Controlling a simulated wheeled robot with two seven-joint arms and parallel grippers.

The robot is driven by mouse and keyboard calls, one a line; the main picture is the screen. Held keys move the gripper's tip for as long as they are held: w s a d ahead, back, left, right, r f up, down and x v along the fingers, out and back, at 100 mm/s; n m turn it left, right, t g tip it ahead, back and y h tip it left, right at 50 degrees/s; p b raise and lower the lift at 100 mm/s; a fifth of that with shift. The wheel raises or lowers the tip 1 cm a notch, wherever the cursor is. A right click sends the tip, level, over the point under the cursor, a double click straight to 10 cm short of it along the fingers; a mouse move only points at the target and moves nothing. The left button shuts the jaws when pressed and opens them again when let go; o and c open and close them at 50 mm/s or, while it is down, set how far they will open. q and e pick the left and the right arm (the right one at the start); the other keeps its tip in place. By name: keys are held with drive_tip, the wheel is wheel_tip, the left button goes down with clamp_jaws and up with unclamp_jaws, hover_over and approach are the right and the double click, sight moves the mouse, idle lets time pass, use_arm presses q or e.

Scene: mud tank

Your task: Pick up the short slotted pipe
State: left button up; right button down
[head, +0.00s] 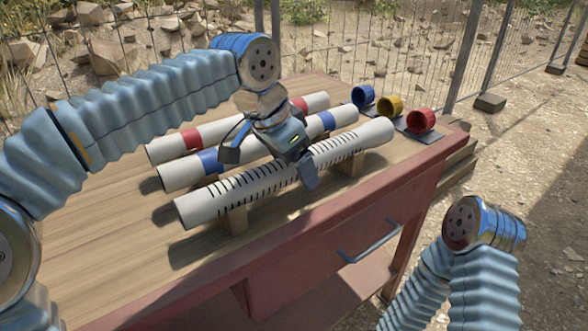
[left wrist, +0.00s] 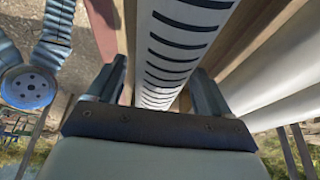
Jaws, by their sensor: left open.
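The slotted pipe (head: 345,145) is white with rows of dark slots. It lies nearest the table's front edge, raised on wooden supports. My left gripper (head: 269,169) is over its middle, open, with one finger on each side of the pipe. In the left wrist view the slotted pipe (left wrist: 175,45) runs between the two open fingers (left wrist: 158,88). I cannot tell whether either finger touches it. The gripper hides part of the pipe's middle in the head view. My right gripper is out of view.
Behind lie a blue-banded white pipe (head: 180,177) and a red-banded one (head: 168,147), close beside the slotted pipe. Blue (head: 363,95), yellow (head: 389,105) and red (head: 421,120) rings stand at the table's right end. The wooden tabletop (head: 110,240) is clear at left.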

use_arm(q)
drive_tip(key=shift+w+d+f, duration=0.1)
drive_tip(key=shift+f, duration=0.1)
drive_tip(key=c, duration=1.1)
drive_tip(key=shift+r, duration=0.1)
drive_tip(key=shift+c, duration=1)
drive_tip(key=shift+r, duration=0.1)
